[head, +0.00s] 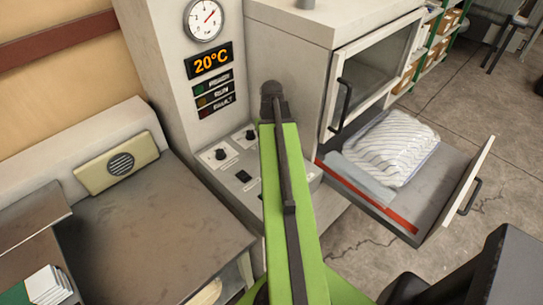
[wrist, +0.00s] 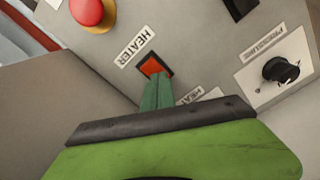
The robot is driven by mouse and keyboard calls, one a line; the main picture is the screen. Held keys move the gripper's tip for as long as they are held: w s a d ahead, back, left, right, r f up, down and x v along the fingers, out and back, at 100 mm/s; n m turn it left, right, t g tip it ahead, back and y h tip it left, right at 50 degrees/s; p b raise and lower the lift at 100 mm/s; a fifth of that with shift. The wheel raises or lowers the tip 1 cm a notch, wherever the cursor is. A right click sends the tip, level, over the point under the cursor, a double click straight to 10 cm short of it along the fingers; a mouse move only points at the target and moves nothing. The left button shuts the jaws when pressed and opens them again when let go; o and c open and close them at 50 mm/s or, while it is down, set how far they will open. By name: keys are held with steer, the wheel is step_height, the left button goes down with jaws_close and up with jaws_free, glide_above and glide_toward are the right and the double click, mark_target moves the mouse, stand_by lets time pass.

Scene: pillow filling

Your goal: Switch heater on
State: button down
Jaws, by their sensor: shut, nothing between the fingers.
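The heater switch (wrist: 153,65) is a small orange-red rocker in a black frame on the grey control panel, beside a "HEATER" label (wrist: 136,46). My gripper (wrist: 160,77) is shut and empty. Its green fingertips lie at the lower edge of the switch in the wrist view; I cannot tell whether they touch it. In the head view my arm hides the switch and fingertips. The display (head: 210,61) reads 20°C. The lamps (head: 215,92) below it look dim.
A pressure knob (wrist: 281,70) is right of the switch, and a red button (wrist: 90,10) with a yellow collar is at upper left. An open drawer (head: 440,200) holding a white pillow-like bag (head: 392,148) juts out right of my arm. A worktable (head: 140,240) stands left.

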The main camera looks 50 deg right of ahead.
step_height(320, 180, up, 7)
steer(key=p, duration=0.7)
stand_by(0.3)
steer(key=shift+w, duration=0.1)
